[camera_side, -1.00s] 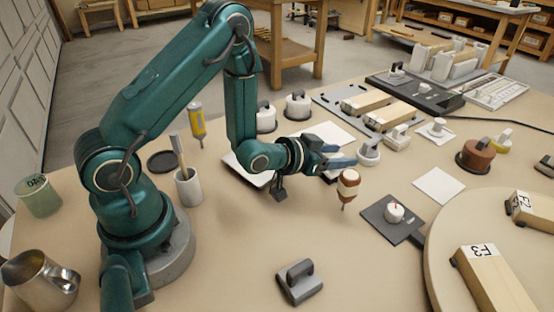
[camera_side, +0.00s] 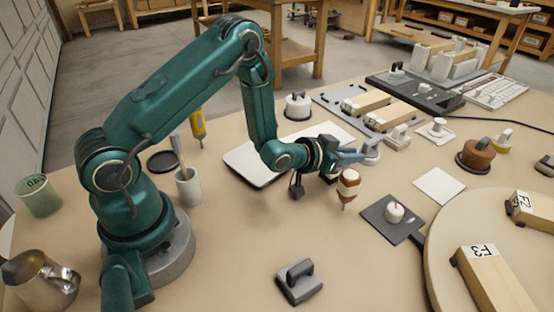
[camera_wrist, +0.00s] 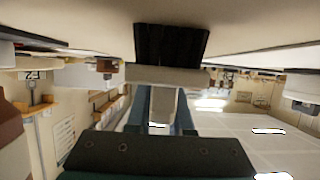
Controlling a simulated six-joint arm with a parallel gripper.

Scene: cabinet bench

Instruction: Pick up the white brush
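My gripper (camera_side: 354,156), with blue fingers, reaches out to the right above the bench, and its fingers look apart. A white, handled piece (camera_side: 372,147), which I take for the white brush, stands just beyond the fingertips, partly covered by them. In the wrist view a pale block with a dark part above it (camera_wrist: 165,77) lies straight ahead, and a pale handle-like strip shows between the blue fingers (camera_wrist: 162,110). Whether the fingers touch it I cannot tell.
A brown-and-white bottle-shaped tool (camera_side: 348,186) stands close in front of my gripper. A dark square plate with a white knob (camera_side: 394,212) lies to its right. Several handled pieces and wooden blocks stand behind. The bench's front middle is mostly free around a grey handled block (camera_side: 299,282).

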